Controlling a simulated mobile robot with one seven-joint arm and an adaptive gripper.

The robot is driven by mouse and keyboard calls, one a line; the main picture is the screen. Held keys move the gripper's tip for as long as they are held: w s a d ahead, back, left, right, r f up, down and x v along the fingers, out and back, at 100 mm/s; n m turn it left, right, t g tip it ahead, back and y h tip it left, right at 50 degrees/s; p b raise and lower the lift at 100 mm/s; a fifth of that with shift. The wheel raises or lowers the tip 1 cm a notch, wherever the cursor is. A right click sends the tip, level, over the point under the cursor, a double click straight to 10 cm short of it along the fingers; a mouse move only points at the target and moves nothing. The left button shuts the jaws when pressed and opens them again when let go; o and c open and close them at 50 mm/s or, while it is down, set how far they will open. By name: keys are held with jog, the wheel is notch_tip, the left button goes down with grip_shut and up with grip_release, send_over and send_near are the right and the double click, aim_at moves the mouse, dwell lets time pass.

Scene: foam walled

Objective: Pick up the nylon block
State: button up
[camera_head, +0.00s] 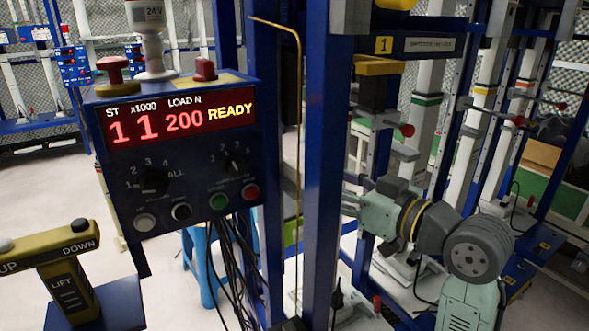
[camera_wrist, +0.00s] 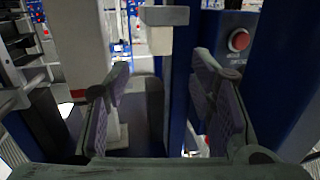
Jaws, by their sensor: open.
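My gripper (camera_wrist: 160,88) is open in the wrist view, one dark padded finger on each side, with nothing held between them. A small pale block (camera_wrist: 160,41) shows beyond the fingertips, under a grey bracket, near the top middle. It may be the nylon block, but I cannot tell for sure. The gripper is apart from it. In the head view my grey-green arm reaches in from the lower right, and its end is hidden behind a blue upright. I cannot pick out the nylon block with certainty in the head view.
A blue control box (camera_head: 180,165) with a lit red display stands at left. A blue upright (camera_head: 325,150) and a thin bent rod (camera_head: 298,120) stand close to my arm. A yellow lift handle (camera_head: 65,275) is at lower left. A red button (camera_wrist: 239,40) shows right of my gripper.

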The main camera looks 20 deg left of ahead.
aim_at(302, 168)
jog(key=p+x, duration=0.2)
jog(key=x, duration=0.6)
jog(key=shift+w+a, duration=0.15)
jog(key=shift+w, duration=0.05)
jog(key=shift+c, duration=0.6)
grip_shut()
